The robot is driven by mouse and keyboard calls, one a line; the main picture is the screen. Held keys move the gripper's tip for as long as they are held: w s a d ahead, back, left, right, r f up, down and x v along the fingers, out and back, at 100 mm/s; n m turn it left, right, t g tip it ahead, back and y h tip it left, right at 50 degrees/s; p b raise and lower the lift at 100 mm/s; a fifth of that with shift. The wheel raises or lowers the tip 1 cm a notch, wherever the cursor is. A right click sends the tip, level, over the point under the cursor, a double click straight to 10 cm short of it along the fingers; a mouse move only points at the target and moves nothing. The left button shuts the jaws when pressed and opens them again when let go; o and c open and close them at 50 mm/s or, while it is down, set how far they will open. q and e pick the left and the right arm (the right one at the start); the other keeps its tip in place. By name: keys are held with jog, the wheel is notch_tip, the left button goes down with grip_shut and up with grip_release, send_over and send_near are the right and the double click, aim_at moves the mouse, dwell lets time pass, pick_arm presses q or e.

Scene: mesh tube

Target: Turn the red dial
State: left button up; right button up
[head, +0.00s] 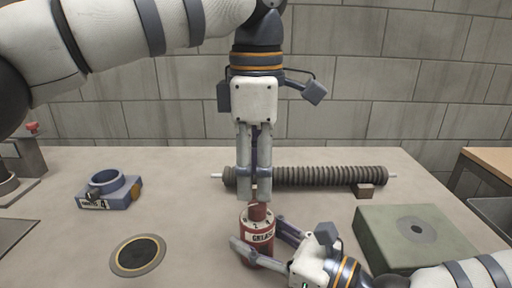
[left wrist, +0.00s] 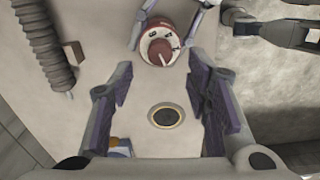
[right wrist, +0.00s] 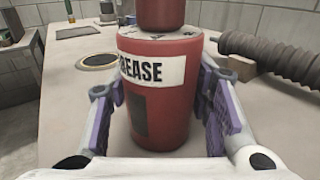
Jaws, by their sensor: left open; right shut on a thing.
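The red dial (head: 258,211) is a small knob on top of a red can labelled GREASE (head: 256,246), with a white numbered ring around it. The dial with its pale pointer line also shows in the left wrist view (left wrist: 159,50). My left gripper (head: 256,198) points down just above the dial, open, with its fingers apart and nothing between the pads in the left wrist view. My right gripper (head: 262,240) is low at the can, its two fingers on either side of the body, shut on it. The upright can fills the middle of the right wrist view (right wrist: 160,110).
A dark ribbed tube on a rod (head: 310,177) lies behind the can. A blue ring fixture (head: 122,191) stands at left, with a round dark disc (head: 138,256) nearer. A green block with a hole (head: 405,240) is at right. Bare table lies between them.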

aim_at(256, 204)
pick_arm(q)
notch_tip(256, 204, up, 7)
jog(key=shift+r, duration=0.1)
pick_arm(e)
jog(key=o, duration=1.3)
jog(key=shift+o, duration=0.2)
jog(key=shift+d, duration=0.1)
